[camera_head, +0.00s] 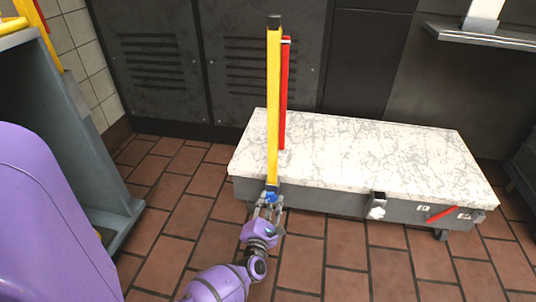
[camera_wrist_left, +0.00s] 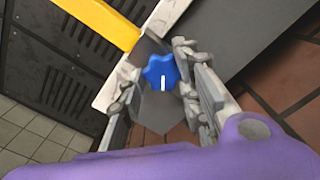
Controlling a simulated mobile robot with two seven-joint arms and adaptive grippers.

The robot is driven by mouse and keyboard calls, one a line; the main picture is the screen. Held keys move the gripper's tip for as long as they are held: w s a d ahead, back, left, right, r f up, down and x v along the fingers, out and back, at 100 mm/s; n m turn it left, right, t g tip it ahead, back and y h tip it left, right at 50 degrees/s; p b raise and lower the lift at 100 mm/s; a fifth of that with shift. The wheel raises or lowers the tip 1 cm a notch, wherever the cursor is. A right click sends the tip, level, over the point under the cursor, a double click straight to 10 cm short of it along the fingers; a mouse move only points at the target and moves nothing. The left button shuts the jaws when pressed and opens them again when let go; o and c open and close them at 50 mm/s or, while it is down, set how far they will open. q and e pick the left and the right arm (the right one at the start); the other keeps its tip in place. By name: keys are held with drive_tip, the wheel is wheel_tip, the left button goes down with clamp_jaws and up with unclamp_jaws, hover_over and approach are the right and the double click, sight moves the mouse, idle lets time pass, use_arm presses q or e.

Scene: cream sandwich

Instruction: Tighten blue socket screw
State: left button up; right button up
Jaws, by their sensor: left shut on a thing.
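The blue socket screw (camera_head: 271,197) is a star-shaped blue knob at the front left corner of the bench, at the foot of a yellow upright post (camera_head: 273,100). In the left wrist view the blue screw (camera_wrist_left: 160,72) shows a white mark on its face. My left gripper (camera_head: 268,203) is at the screw. In the left wrist view its fingers (camera_wrist_left: 160,90) stand on both sides of the knob, shut on it. The exact finger contact is partly hidden. My right gripper is not in view.
A bench with a white marbled top (camera_head: 370,150) stands on a brown tile floor (camera_head: 180,185). A red bar (camera_head: 285,95) stands behind the yellow post. A black-and-white knob (camera_head: 377,206) and a red lever (camera_head: 442,213) are on the bench front. Dark lockers (camera_head: 160,60) stand behind.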

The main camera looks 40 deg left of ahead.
use_arm(q)
drive_tip(key=shift+s+a+r+m, duration=0.1)
drive_tip(key=shift+a+r+m, duration=0.05)
drive_tip(key=shift+a+m, duration=0.15)
idle(0.4)
